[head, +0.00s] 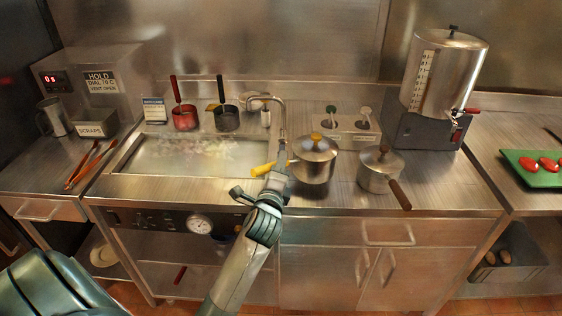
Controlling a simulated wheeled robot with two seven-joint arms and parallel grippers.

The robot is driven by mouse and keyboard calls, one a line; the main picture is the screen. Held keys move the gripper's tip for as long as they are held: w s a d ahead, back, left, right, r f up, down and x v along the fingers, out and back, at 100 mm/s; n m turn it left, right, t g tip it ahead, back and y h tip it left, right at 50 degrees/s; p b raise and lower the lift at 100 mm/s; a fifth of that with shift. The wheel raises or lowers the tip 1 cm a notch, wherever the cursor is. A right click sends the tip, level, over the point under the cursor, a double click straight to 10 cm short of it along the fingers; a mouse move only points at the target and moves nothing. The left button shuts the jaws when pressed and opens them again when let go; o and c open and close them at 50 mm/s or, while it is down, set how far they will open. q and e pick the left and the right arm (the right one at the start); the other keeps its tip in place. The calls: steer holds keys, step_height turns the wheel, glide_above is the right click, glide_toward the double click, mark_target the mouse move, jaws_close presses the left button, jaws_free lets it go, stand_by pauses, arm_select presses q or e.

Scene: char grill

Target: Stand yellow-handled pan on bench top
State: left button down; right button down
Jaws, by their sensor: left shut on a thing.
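The yellow-handled pan (316,169) is a steel pot with a lid and a yellow knob. It is upright over the steel bench top (440,190), right of the sink well. Its yellow handle (261,170) points left. My left gripper (277,176) is shut on this handle, and its wrist hides part of it. I cannot tell whether the pan's base touches the bench top or is slightly above it. My right gripper is not in view.
A second lidded pot (380,170) with a brown handle stands close on the right. The sink well (190,156) lies left, with a tap (281,115) behind. A large urn (440,75) stands back right. Red (185,118) and dark (227,119) small pans stand behind the well.

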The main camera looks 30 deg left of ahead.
arm_select(q)
steer(key=shift+r, duration=0.25)
steer(key=shift+f, duration=1.85)
steer(key=c, duration=1.7)
jaws_free()
steer(key=shift+f, duration=0.3)
steer(key=shift+o, duration=0.6)
steer(key=shift+s+d+r, duration=0.1)
steer(key=b+v, duration=0.2)
steer(key=v, duration=1)
